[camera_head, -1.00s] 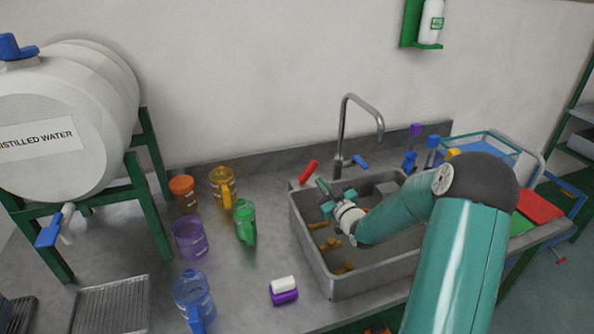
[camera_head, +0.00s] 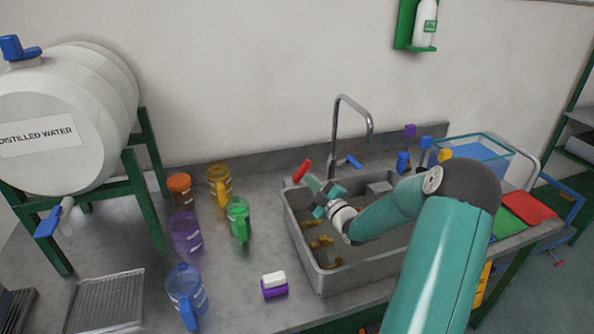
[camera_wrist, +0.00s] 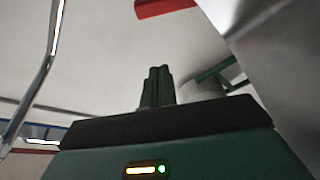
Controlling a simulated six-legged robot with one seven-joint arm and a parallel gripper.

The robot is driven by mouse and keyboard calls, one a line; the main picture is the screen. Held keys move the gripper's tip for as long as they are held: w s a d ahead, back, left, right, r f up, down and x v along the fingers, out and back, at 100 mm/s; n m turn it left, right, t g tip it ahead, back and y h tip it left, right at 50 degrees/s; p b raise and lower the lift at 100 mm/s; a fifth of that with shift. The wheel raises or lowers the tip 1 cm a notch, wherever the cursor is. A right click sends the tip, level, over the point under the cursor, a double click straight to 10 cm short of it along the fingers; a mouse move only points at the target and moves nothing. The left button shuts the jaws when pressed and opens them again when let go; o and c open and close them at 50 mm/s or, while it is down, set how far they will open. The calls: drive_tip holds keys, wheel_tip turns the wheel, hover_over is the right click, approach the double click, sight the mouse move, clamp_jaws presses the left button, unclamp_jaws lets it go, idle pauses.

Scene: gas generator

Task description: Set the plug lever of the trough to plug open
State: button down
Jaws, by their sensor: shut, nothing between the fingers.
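The trough (camera_head: 318,278) is a grey metal sink set in the counter. A red lever (camera_head: 303,170) stands tilted at its back left corner; I take it for the plug lever. Part of a red bar (camera_wrist: 165,8) shows at the top edge of the wrist view, probably the same lever. My gripper (camera_head: 311,182) is over the trough's back left edge, just below the red lever in the picture. Its fingers (camera_wrist: 157,86) are shut together and empty. Whether they touch the lever cannot be told.
A curved tap (camera_head: 337,130) with a blue handle (camera_head: 353,161) stands behind the trough. Several coloured jugs, including a green one (camera_head: 238,218), stand to the left. A white and purple block (camera_head: 274,285) lies in front. Brownish pieces (camera_head: 324,243) lie in the trough.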

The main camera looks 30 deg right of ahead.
sight(307, 165)
drive_tip(key=w+d, duration=0.1)
drive_tip(key=w, duration=0.2)
drive_tip(key=w+d, duration=0.1)
drive_tip(key=w, duration=0.4)
drive_tip(key=shift+w+d, duration=0.4)
drive_tip(key=shift+d+f, duration=0.25)
drive_tip(key=shift+a, duration=0.1)
drive_tip(key=shift+s+d+f+m+t+h, duration=0.1)
drive_tip(key=shift+d+f+m+t+h, duration=0.15)
drive_tip(key=shift+m, duration=0.4)
drive_tip(key=shift+s+d+f+m+h, duration=0.15)
drive_tip(key=shift+d+m, duration=0.15)
drive_tip(key=shift+m, duration=0.4)
drive_tip(key=shift+d+f+m+t+h, duration=0.1)
drive_tip(key=shift+d+m+t+h, duration=0.15)
drive_tip(key=shift+m, duration=0.4)
drive_tip(key=shift+r, duration=0.15)
